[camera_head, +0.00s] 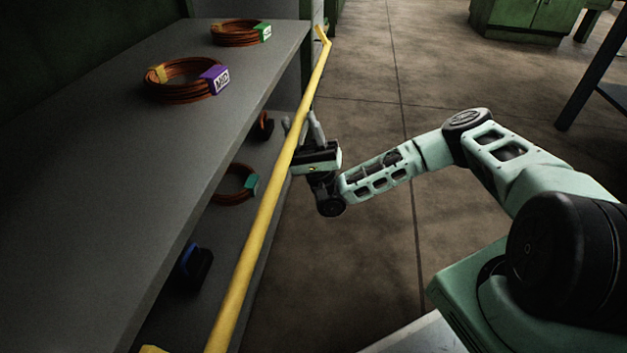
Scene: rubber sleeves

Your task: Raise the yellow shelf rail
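The yellow shelf rail (262,225) is a long bar running along the front of the grey shelf, from the bottom of the picture to a bent end at the top. My gripper (301,122) is at the rail's upper half. Its two fingers are spread apart, one showing on each side of the rail in this view. The rail hides part of the gripper and the left finger's base. I cannot tell whether the fingers touch the rail or sit below it.
The grey upper shelf (100,215) carries two orange cable coils, one with a purple tag (190,80) and one with a green tag (240,33). A lower shelf holds another coil (232,187) and a blue-black item (193,267). Open floor (365,130) lies to the right.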

